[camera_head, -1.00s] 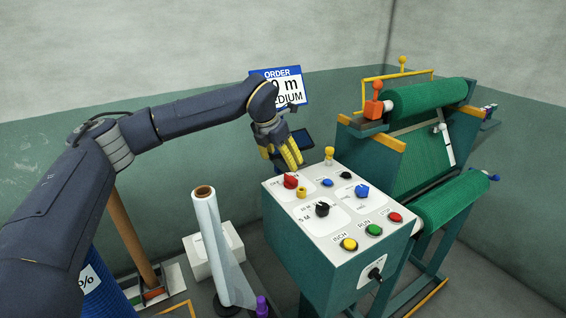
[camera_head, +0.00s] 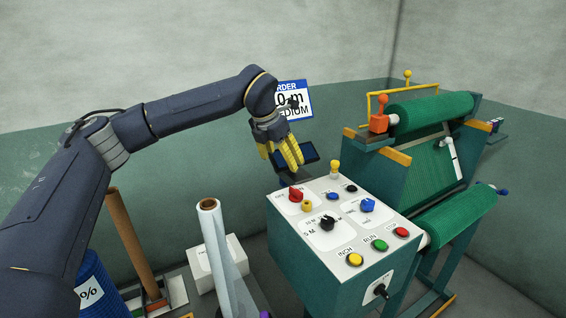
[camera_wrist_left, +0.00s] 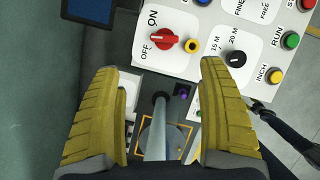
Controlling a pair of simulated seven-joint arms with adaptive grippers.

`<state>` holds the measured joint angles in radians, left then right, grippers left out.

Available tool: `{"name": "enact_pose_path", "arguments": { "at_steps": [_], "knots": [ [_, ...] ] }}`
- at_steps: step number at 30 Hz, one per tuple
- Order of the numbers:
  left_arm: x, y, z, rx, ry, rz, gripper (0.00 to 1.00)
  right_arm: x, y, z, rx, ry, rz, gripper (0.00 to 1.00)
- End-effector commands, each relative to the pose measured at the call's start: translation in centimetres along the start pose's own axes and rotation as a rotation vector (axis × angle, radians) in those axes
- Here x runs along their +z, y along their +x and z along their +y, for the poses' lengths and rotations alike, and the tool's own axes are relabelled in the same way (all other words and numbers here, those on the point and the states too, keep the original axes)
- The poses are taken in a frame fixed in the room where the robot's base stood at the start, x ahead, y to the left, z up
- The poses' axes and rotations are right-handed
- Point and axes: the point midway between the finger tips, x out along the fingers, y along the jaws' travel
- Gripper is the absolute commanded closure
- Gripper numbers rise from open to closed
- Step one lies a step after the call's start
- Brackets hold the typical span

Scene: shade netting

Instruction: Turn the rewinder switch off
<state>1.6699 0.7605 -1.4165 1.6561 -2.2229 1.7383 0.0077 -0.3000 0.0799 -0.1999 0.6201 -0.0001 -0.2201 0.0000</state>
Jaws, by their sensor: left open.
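The rewinder's control box (camera_head: 318,262) has a white sloping top panel. Its red rotary switch (camera_head: 296,193) sits at the panel's far left corner. In the left wrist view the red switch (camera_wrist_left: 157,39) lies beside the ON and OFF labels; I cannot tell for certain which its pointer marks. My left gripper (camera_head: 288,158) is open and empty, just above and beyond the switch, apart from it. In the left wrist view its yellow fingers (camera_wrist_left: 160,70) are spread wide, with the switch ahead between and beyond their tips.
Close to the red switch are a yellow knob (camera_head: 307,206), a black knob (camera_head: 327,223) and a blue knob (camera_head: 367,205). A dark screen (camera_head: 313,153) is behind the gripper. A clear film roll (camera_head: 222,255) stands left of the box; the green netting machine (camera_head: 437,155) stands right.

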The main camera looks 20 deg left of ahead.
Motion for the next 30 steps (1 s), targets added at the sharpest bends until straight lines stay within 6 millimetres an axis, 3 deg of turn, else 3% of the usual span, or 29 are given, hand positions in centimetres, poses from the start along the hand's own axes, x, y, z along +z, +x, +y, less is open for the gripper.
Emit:
{"name": "enact_pose_path", "arguments": {
  "at_steps": [21,30],
  "knots": [
    [0.1,-4.1,0.2,0.000,0.000,-0.001,0.24,0.0,0.0,0.0,0.000,0.000,0.000,0.56],
    [0.0,-4.5,0.2,0.000,0.000,0.001,0.24,0.0,0.0,0.0,0.000,0.000,0.000,0.56]
  ]
}}
